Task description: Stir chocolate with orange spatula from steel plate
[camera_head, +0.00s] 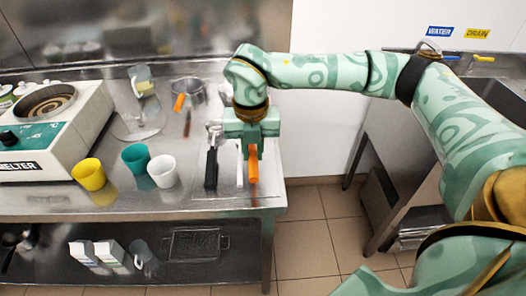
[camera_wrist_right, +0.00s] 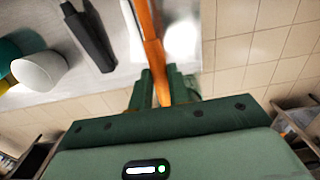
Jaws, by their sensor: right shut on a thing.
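The orange spatula (camera_head: 253,168) is at the right front of the steel table. My right gripper (camera_head: 252,148) is shut on its orange handle, which also shows between the fingers in the right wrist view (camera_wrist_right: 151,40). The spatula's far end is hidden in the head view by the gripper and arm. The melter (camera_head: 92,125) stands at the far left, with a round basin (camera_head: 47,103) that looks brownish inside; I cannot tell whether this is chocolate. My left gripper is out of view.
A black-handled tool (camera_head: 211,165) lies just left of the gripper. Yellow (camera_head: 89,174), teal (camera_head: 135,158) and white (camera_head: 163,171) cups stand between it and the melter. A metal pot (camera_head: 187,92) and a clear jug (camera_head: 142,80) are behind. The table's right edge is close.

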